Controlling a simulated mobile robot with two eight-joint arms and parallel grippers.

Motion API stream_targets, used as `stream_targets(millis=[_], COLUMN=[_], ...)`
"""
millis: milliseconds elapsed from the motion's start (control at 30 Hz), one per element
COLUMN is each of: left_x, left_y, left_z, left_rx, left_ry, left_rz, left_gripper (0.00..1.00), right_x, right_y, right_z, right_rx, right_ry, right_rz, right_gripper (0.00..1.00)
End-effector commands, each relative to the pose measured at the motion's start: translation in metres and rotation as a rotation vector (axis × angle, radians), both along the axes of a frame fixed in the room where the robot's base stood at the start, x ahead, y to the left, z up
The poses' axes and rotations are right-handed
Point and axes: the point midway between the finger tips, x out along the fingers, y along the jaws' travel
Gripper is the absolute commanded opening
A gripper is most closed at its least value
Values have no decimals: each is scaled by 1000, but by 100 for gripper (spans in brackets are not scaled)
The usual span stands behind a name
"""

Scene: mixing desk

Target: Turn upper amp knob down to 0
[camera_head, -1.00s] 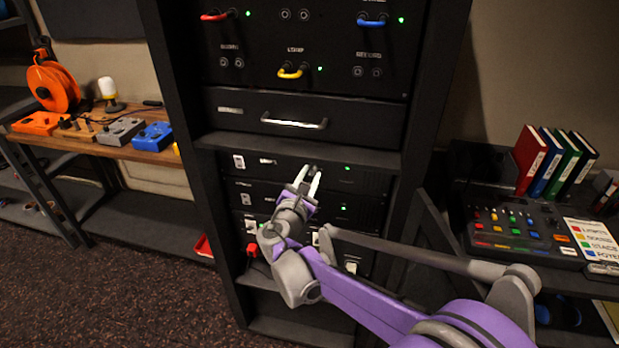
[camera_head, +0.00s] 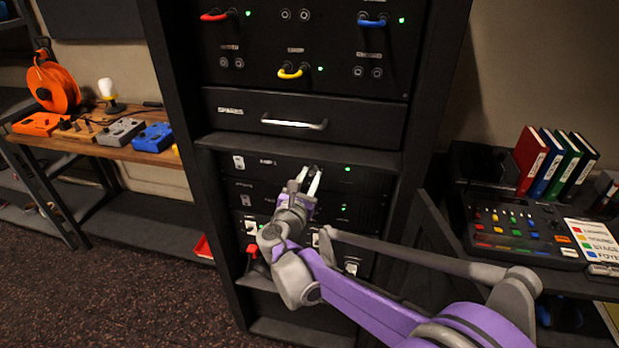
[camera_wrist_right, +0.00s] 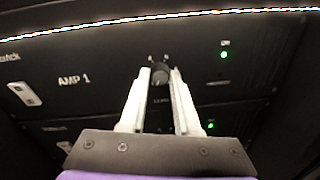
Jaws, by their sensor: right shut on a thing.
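The upper amp (camera_head: 265,170) is a black rack unit under the drawer, with a green light at its right. In the right wrist view it is labelled AMP 1 (camera_wrist_right: 105,100). Its dark round knob (camera_wrist_right: 160,75) sits between the fingertips of my right gripper (camera_wrist_right: 160,80). In the head view, my right gripper (camera_head: 309,173) reaches the upper amp's front, its pale fingers shut on the knob and partly hiding it. The knob's setting is too small to read. My left gripper does not show.
A second amp (camera_head: 255,192) with a green light (camera_head: 344,206) sits just below. A drawer with a metal handle (camera_head: 294,123) and a patch panel with coloured cables (camera_head: 290,72) are above. A rack door (camera_head: 440,230) stands open at the right, near a mixing desk (camera_head: 520,232).

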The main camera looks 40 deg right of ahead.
Motion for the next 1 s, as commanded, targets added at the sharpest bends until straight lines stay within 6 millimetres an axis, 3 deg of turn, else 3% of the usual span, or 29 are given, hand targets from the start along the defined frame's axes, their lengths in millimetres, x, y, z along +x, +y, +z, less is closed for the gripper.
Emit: stream_targets(millis=[33, 67, 200, 567, 1000], left_x=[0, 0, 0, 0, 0], left_y=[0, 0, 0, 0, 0], left_z=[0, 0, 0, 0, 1], left_rx=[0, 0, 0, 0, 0], left_ry=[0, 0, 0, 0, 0], left_rz=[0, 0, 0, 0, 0], left_gripper=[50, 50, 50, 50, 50], right_x=[0, 0, 0, -2, -49], right_y=[0, 0, 0, 4, 69], right_z=[-1, -1, 0, 0, 0], right_rx=[1, 1, 1, 0, 1], right_ry=[0, 0, 0, -1, -1], right_rz=[0, 0, 0, 1, 4], right_gripper=[0, 36, 61, 61, 61])
